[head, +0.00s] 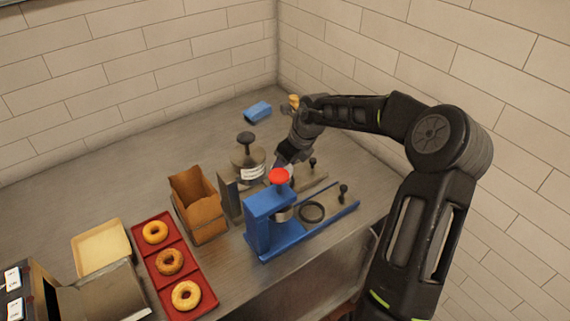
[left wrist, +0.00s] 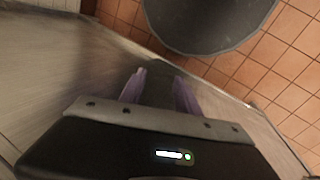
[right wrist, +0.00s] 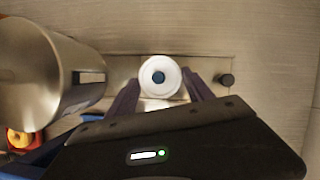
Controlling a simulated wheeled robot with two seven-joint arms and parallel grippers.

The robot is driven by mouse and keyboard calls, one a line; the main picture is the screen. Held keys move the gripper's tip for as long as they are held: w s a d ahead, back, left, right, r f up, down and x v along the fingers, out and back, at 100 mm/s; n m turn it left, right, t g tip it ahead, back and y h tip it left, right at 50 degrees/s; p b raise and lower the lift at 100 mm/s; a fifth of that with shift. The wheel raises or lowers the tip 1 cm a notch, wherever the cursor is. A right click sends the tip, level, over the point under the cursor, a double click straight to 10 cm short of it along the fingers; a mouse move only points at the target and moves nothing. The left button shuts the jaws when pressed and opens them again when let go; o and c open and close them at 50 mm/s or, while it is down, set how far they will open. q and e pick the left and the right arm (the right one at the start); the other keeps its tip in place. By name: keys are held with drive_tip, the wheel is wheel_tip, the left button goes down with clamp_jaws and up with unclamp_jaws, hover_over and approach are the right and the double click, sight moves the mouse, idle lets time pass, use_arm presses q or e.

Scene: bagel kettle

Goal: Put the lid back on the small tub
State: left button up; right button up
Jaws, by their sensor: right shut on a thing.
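My right gripper (right wrist: 160,92) is shut on a round white piece (right wrist: 158,76) with a dark knob or centre, which looks like a lid. It is held over a flat metal plate. In the head view my right gripper (head: 283,160) is behind the red knob, and the white piece is mostly hidden there. A metal canister (head: 243,163) with a white label and black knob stands just left of the gripper; it also shows in the right wrist view (right wrist: 45,80). I cannot tell which thing is the small tub. My left gripper (left wrist: 160,85) is open, seen only in its wrist view.
A blue press (head: 265,225) with a red knob (head: 278,176) stands in front of the right gripper. A brown box (head: 197,203), a red tray (head: 157,258) with ring-shaped bagels and a cream tray (head: 100,247) are left. A blue block (head: 258,112) lies behind. The counter's back left is clear.

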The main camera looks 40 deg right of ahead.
drive_tip(key=o, duration=1.4)
drive_tip(key=shift+o, duration=0.2)
drive_tip(key=shift+o, duration=1.3)
drive_tip(key=shift+w+a+r, duration=0.1)
drive_tip(key=shift+a+r, duration=0.05)
drive_tip(key=shift+r, duration=3.5)
